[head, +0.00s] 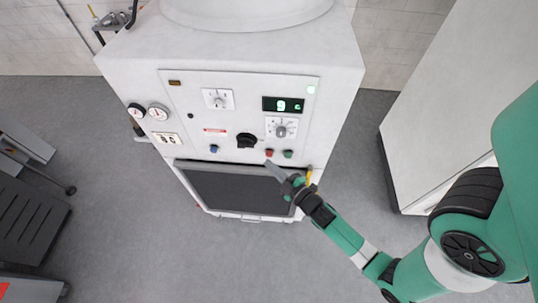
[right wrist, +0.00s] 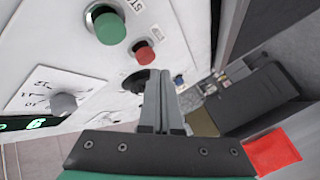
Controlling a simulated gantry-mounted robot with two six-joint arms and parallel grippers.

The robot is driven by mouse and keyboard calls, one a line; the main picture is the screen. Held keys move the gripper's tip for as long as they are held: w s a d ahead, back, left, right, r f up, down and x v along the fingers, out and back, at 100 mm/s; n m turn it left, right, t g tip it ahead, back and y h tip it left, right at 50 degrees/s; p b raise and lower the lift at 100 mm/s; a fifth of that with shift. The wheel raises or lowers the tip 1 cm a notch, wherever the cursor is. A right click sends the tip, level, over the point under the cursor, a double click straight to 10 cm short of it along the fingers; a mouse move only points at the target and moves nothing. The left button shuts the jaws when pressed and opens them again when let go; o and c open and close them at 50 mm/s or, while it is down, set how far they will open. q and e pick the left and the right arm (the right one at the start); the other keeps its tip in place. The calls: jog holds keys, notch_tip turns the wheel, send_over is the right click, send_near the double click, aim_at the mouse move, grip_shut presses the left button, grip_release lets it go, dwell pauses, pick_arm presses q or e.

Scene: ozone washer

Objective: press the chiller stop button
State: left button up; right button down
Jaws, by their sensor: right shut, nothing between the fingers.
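The chiller's white front panel (head: 190,125) carries a red button (head: 269,152) at its lower right, with a green button (head: 288,154) just to the right of it. My right gripper (head: 271,166) is shut and empty, its tips just below the red button in the head view. In the right wrist view, the shut fingers (right wrist: 158,75) point at the panel, near the red button (right wrist: 144,52). The green button (right wrist: 109,26) is further up and left, beside a partly cut-off label starting "ST". I cannot tell whether the fingertips touch the panel. My left gripper is not in view.
The panel also has a black rotary knob (head: 246,140), a blue button (head: 213,149), a lit display (head: 283,104) and two gauges (head: 158,112). A dark screen-like panel (head: 235,192) is below. A white cabinet (head: 425,110) stands at the right. The grey floor between is clear.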

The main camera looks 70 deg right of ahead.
dwell(0.8)
jog(key=shift+w+d+p, duration=0.1)
jog(key=shift+d+p, duration=0.3)
jog(key=shift+p, duration=0.45)
jog(key=shift+w+d+p, duration=0.1)
jog(key=shift+d+p, duration=0.35)
jog(key=shift+p, duration=0.1)
jog(key=shift+f, duration=0.1)
dwell(0.5)
jog(key=shift+s+a+b, duration=0.2)
jog(key=shift+a+b, duration=0.65)
jog(key=shift+b, duration=0.4)
